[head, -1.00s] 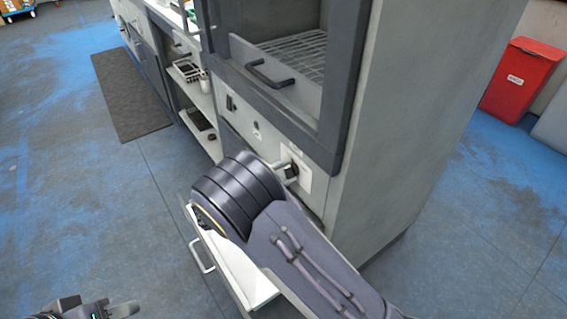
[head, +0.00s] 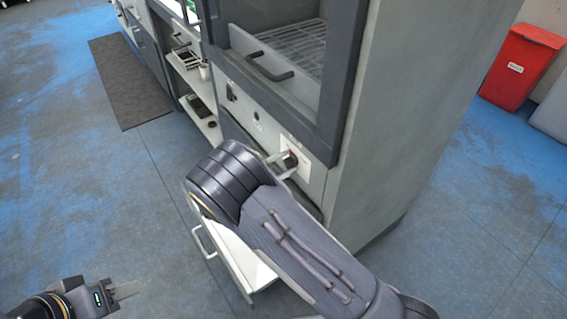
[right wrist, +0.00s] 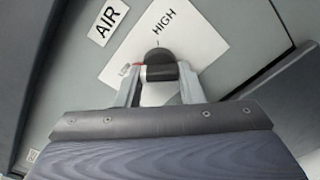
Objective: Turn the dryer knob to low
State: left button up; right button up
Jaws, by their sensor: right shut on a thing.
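The black dryer knob (right wrist: 160,62) sits on a white plate (right wrist: 190,50) marked HIGH at the top and, in small print that looks like LOW, at the left. A red mark shows at the knob's left side, beside the small label. My right gripper (right wrist: 158,80) has its two fingers on either side of the knob and is shut on it. In the head view the knob (head: 291,159) is partly hidden by my right gripper (head: 281,163). My left gripper (head: 126,290) is low at the left, away from the cabinet; its jaw opening is unclear.
The grey dryer cabinet (head: 400,130) has a handle (head: 268,67) above the knob panel. A white drawer (head: 238,258) stands open below, beside my right arm. An AIR label (right wrist: 108,20) is near the plate. A red bin (head: 522,65) stands far right.

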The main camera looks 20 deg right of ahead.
jog(key=o, duration=0.9)
jog(key=shift+o, duration=0.2)
jog(key=v, duration=0.8)
